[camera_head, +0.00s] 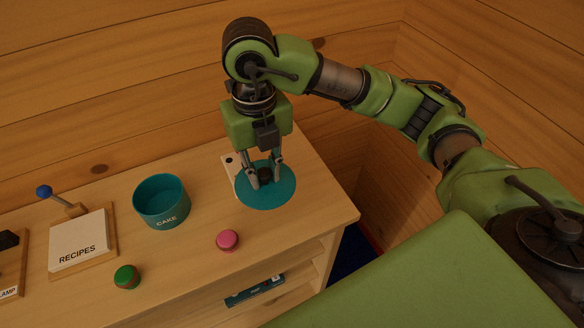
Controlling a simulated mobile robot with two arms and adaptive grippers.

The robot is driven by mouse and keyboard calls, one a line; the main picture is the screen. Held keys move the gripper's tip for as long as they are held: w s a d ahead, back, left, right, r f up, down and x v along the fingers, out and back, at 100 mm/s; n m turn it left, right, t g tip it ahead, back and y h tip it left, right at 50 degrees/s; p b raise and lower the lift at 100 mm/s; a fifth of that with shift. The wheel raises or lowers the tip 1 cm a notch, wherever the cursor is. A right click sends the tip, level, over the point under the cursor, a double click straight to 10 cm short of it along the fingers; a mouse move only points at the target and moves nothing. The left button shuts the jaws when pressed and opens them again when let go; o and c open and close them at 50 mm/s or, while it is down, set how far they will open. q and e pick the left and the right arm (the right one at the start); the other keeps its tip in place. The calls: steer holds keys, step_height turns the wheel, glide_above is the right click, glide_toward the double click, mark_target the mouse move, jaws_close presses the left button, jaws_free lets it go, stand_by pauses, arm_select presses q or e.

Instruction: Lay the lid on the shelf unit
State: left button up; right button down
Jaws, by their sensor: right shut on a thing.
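The lid (280,196) is a flat teal disc with a dark knob at its middle. My right gripper (264,182) points down and is shut on the lid's knob. The lid is over the right part of the wooden shelf unit's top (308,208). I cannot tell whether it touches the top or hangs just above it. A white card or board is partly hidden behind the lid. The open teal tin marked CAKE (161,202) stands to the left of the lid, apart from it. My left gripper is not in view.
A pink round item (227,240) and a green-topped one (126,277) lie near the front edge. A RECIPES board (80,242) with a blue-knobbed lever (45,191) stands left. A dark box (255,290) is on a lower shelf. Log walls rise behind.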

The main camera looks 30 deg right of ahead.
steer(key=shift+w+d+f, duration=0.1)
steer(key=shift+w, duration=0.1)
steer(key=w+d+f+p, duration=0.1)
steer(key=w+d+f, duration=0.1)
steer(key=d, duration=0.1)
steer(key=w+d+f+p, duration=0.1)
steer(key=w+d+f, duration=0.2)
steer(key=w+d+f+p, duration=0.1)
steer(key=w+d+f, duration=0.2)
steer(key=shift+w+d, duration=0.1)
steer(key=shift+d, duration=0.05)
steer(key=shift+w+d+f, duration=0.2)
steer(key=shift+w+f, duration=0.05)
steer(key=shift+f, duration=0.3)
steer(key=f, duration=0.1)
steer(key=f+p, duration=0.2)
steer(key=shift+w+d, duration=0.15)
steer(key=shift+d, duration=0.1)
steer(key=shift+f, duration=0.3)
steer(key=shift+f, duration=0.1)
